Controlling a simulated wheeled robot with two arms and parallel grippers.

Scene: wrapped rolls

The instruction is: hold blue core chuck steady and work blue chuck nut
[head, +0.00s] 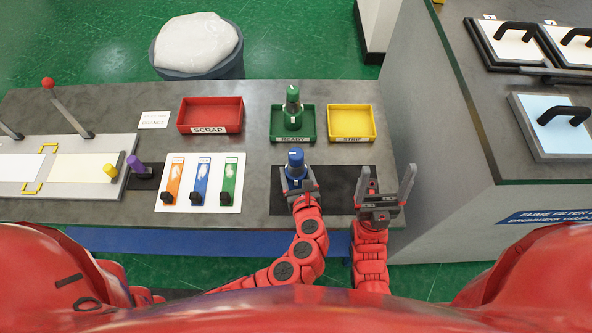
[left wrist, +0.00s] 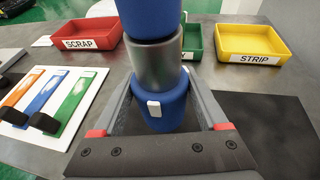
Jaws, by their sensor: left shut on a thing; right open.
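The blue core chuck (head: 295,171) stands upright on the black mat (head: 340,206) in the head view. In the left wrist view it (left wrist: 163,110) has a blue lower body with a small white mark, a grey metal middle and a blue part on top, cut off by the frame. The blue chuck nut (head: 295,157) seems to be that top part (left wrist: 150,15). My left gripper (head: 299,186) is shut on the lower body, one finger on each side. My right gripper (head: 387,182) is open and empty, right of the chuck, fingers pointing away from me.
Behind the mat are a red SCRAP tray (head: 211,131), a green READY tray (head: 306,135) holding a green chuck (head: 292,106), and a yellow STRIP tray (head: 351,138). A white panel with coloured strips (head: 215,203) lies left. A tall grey cabinet (head: 440,130) bounds the right.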

